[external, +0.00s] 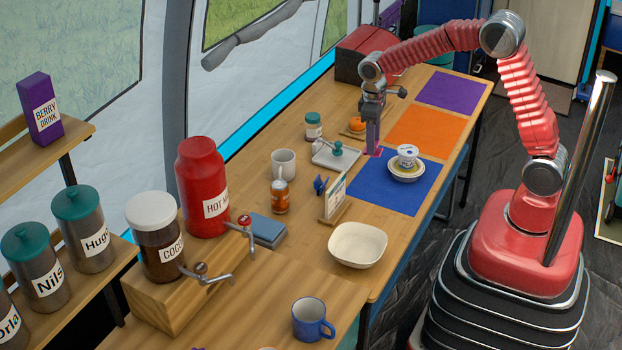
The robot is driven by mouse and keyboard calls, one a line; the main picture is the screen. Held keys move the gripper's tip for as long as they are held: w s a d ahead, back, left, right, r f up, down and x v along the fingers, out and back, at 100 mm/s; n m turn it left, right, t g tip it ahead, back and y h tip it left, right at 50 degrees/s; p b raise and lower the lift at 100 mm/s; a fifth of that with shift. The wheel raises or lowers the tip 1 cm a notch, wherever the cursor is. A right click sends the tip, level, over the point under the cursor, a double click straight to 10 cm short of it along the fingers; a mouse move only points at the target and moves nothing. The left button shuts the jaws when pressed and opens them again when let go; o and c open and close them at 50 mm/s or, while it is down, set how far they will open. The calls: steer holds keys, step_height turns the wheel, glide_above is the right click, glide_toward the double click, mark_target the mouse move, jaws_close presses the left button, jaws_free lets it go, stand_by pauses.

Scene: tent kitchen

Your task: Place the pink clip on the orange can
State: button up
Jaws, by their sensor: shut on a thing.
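My gripper (374,143) points straight down over the table, just beyond the far left corner of the blue mat. It is shut on the pink clip (376,153), a small patch of pink at the fingertips. The fingers hide most of the clip, and I cannot tell whether it touches the table.
Between them are a tray (322,158) with a teal-topped item, a blue clip-like object (320,185) and a card in a wooden stand (335,197). A white mug (284,163) stands behind the can. A bowl with a tub (407,172) sits right of my gripper.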

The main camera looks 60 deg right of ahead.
step_height(320, 180, up, 10)
steer(key=g, duration=0.1)
steer(key=w+a+f+m+g+y, duration=0.1)
steer(key=w+a+m+y, duration=0.25)
steer(key=a+m, duration=0.55)
steer(key=w+a+f+m+g+y, duration=0.1)
steer(key=w+a+m+y, duration=0.4)
steer(key=a, duration=0.6)
steer(key=w+r+m+t+y, duration=0.2)
steer(key=w+m+t, duration=0.8)
steer(key=m+t, duration=0.45)
steer(key=shift+g, duration=0.25)
step_height(320, 180, down, 6)
steer(key=shift+s+r, duration=0.15)
steer(key=shift+r, duration=0.1)
steer(key=shift+f, duration=0.1)
